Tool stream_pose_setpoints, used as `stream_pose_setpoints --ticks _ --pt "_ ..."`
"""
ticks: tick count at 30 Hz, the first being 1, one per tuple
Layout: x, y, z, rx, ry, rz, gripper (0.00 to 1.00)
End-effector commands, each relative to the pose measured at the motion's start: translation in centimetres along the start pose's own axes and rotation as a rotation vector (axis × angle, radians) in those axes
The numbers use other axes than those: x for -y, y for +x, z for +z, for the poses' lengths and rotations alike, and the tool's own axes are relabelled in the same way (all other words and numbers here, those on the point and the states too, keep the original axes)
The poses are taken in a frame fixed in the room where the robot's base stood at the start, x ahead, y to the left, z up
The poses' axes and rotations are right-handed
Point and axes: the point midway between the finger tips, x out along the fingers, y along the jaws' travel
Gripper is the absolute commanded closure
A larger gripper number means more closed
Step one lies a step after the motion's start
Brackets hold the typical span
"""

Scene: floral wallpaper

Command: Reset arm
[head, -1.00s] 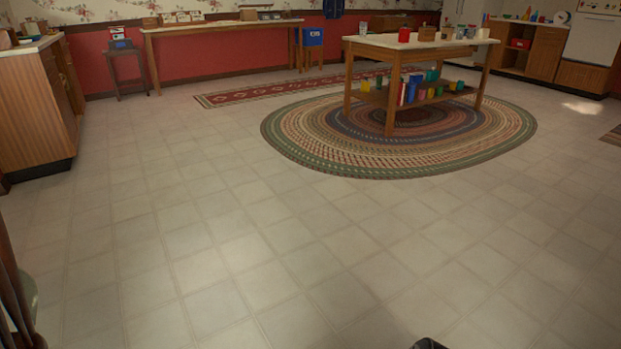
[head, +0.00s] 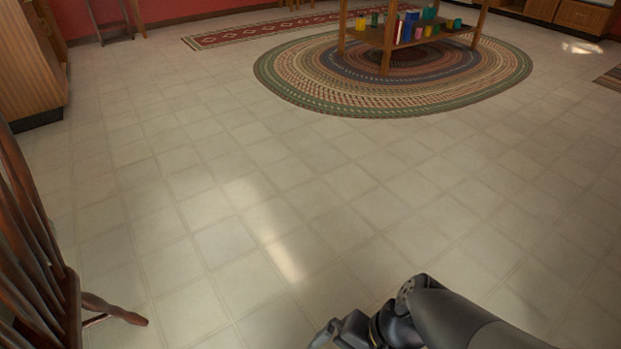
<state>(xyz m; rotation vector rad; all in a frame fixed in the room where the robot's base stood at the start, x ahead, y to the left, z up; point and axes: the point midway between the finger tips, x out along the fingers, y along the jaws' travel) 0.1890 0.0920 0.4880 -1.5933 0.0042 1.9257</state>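My arm, dark grey and black, reaches in from the bottom right of the head view. My gripper (head: 322,338) is at the bottom edge, a little right of the middle, and is partly cut off. Its fingertips do not show clearly, so I cannot tell whether it is open or shut. Nothing is seen held in the visible part. Bare tile floor (head: 290,185) lies around and beyond the arm.
A wooden chair (head: 28,235) stands at the left edge. A wooden cabinet (head: 30,65) is at the upper left. An island table (head: 388,40) with colourful items on its shelf stands on an oval braided rug (head: 330,95). A red runner (head: 250,33) lies behind. The middle floor is clear.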

Motion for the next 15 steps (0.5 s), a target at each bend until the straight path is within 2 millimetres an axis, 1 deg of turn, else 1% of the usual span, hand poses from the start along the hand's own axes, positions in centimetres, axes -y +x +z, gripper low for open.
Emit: stream_pose_setpoints --ticks 1,3,15 --pt "0.29 -0.57 0.22 0.008 0.013 -0.002 0.0" --pt "0.43 -0.74 0.3 0.017 0.023 -0.003 0.0" --pt "0.55 -0.76 0.26 0.029 0.026 -0.002 0.0"
